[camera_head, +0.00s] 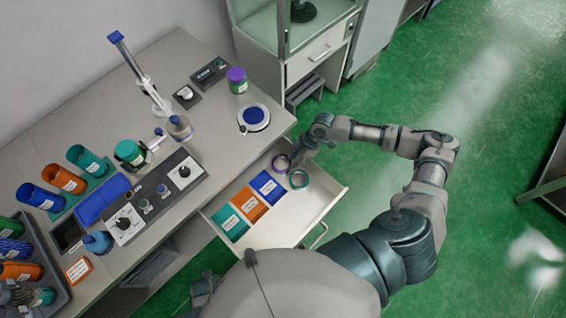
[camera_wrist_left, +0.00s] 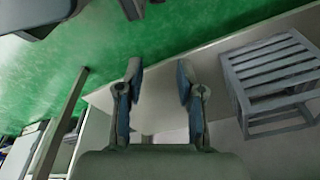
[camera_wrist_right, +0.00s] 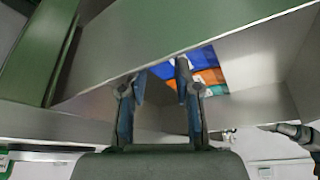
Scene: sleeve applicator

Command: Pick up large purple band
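A purple ring-shaped band (camera_head: 273,163) is at the right end of the open drawer (camera_head: 318,196). A second, teal-looking band (camera_head: 299,188) is beside it, nearer the drawer's front. My right gripper (camera_head: 295,156) is at the drawer's far right end, close beside the purple band; I cannot tell whether they touch. In the right wrist view its fingers (camera_wrist_right: 160,75) are apart with nothing seen between them, and no band shows there. My left gripper (camera_wrist_left: 159,75) is open and empty in the left wrist view; I cannot make it out in the head view.
Teal (camera_head: 231,222), orange (camera_head: 250,204) and blue (camera_head: 269,186) cards lie in the drawer left of the bands. The worktop (camera_head: 215,150) above holds jars, a control panel (camera_head: 155,198) and a small scale (camera_head: 253,117). A grey step stool (camera_wrist_left: 270,80) stands on the floor.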

